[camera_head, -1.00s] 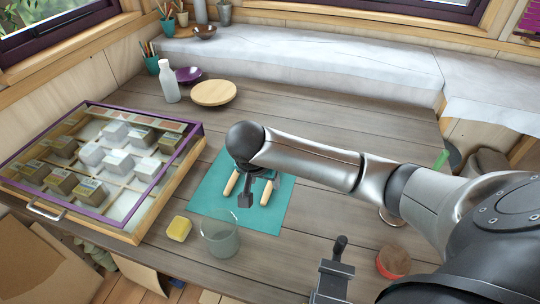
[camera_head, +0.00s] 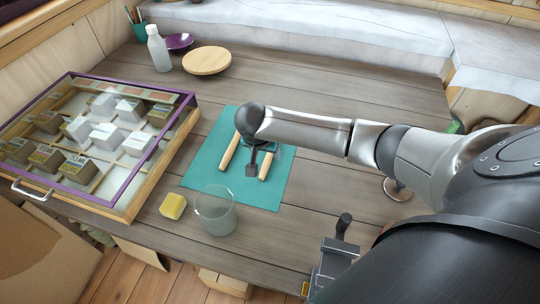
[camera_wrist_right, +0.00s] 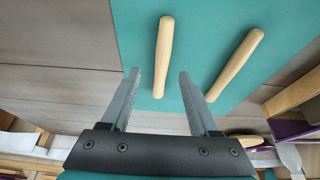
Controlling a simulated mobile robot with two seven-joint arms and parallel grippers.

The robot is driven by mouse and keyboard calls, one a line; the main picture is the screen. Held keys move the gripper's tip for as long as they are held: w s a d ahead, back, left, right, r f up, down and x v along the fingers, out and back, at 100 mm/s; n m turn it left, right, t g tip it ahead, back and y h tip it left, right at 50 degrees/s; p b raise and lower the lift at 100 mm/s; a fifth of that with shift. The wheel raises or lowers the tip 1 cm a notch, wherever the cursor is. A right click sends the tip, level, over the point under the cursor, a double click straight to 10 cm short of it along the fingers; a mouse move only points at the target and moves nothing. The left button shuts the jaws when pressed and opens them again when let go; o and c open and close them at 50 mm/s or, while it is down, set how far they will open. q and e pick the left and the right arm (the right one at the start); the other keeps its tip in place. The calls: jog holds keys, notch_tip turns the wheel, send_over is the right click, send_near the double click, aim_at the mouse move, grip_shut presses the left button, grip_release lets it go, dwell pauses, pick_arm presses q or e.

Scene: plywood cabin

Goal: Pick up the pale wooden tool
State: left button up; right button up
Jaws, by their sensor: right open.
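Two pale wooden tools lie side by side on a teal mat (camera_head: 205,177). In the head view one (camera_head: 229,152) is left of my right gripper (camera_head: 252,173) and the other (camera_head: 266,165) is just right of it. In the wrist view, my right gripper (camera_wrist_right: 158,73) is open and empty. One tool (camera_wrist_right: 163,50) shows in line with the gap between its fingers; the other (camera_wrist_right: 236,62) slants to the right. I cannot tell the height of the fingertips above the mat. My left gripper is not in view.
A clear glass (camera_head: 215,212) and a yellow block (camera_head: 173,206) stand near the mat's front edge. A purple-framed display case (camera_head: 150,178) is at the left. A white bottle (camera_head: 158,48), a round wooden board (camera_head: 206,61) and a purple bowl (camera_head: 179,43) are behind.

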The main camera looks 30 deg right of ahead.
aim_at(267, 160)
jog(key=x, duration=0.2)
jog(key=b+x, duration=0.1)
jog(key=shift+w+a+f, duration=0.15)
jog(key=shift+f, duration=0.25)
jog(key=shift+w+d+f+b, duration=0.2)
jog(key=shift+f+b, duration=0.1)
jog(key=shift+f, duration=0.25)
grip_shut()
